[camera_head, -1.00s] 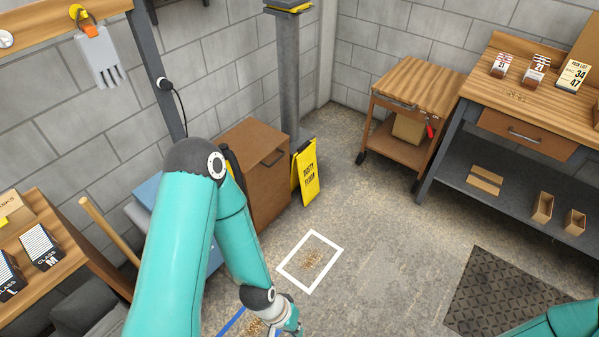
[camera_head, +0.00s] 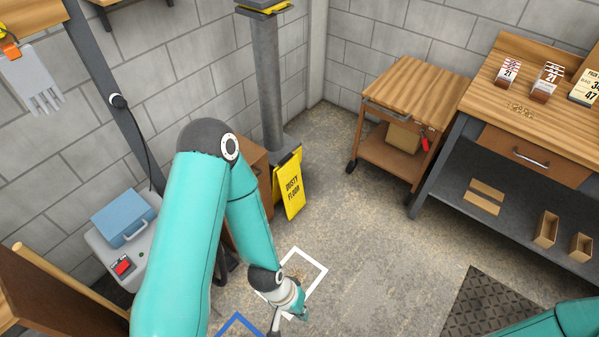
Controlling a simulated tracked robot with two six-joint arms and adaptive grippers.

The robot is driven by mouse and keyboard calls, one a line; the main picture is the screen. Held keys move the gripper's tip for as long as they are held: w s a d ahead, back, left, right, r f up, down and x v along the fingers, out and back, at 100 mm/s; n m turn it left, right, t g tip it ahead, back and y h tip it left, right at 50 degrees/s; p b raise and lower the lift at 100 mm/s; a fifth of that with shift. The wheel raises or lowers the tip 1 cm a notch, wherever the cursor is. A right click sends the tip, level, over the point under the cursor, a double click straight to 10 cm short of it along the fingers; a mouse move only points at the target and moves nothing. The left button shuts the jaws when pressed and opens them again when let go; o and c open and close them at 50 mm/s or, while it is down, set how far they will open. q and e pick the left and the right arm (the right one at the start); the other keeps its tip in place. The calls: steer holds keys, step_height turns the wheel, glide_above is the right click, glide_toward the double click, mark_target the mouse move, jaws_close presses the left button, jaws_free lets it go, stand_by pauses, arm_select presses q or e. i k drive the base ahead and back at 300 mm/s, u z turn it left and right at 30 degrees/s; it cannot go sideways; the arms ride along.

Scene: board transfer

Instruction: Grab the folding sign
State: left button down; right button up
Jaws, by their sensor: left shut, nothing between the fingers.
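The folding sign (camera_head: 289,186) is yellow with black lettering that reads "DUSTY FLOOR". It stands on the floor at the foot of the grey column, beside the brown cabinet. My left gripper (camera_head: 290,317) is low in the picture, below and apart from the sign, over the floor near the white square outline. It is shut and empty, and its fingers are small and partly cut by the lower edge. Part of my right arm shows at the lower right; its gripper is out of view.
A white square (camera_head: 316,265) and a blue outline (camera_head: 238,320) mark the floor. A brown cabinet (camera_head: 252,160) stands left of the sign, partly behind my left arm. A wooden cart (camera_head: 413,85) and workbench (camera_head: 540,125) stand right. Open floor lies between the sign and the cart.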

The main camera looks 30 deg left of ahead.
mark_target(287, 182)
steer(key=z, duration=0.05)
steer(key=i, duration=3.1)
steer(key=u, duration=1.8)
steer(key=i, duration=0.35)
steer(key=u, duration=3.4)
steer(key=i, duration=0.1)
steer(key=z, duration=1.5)
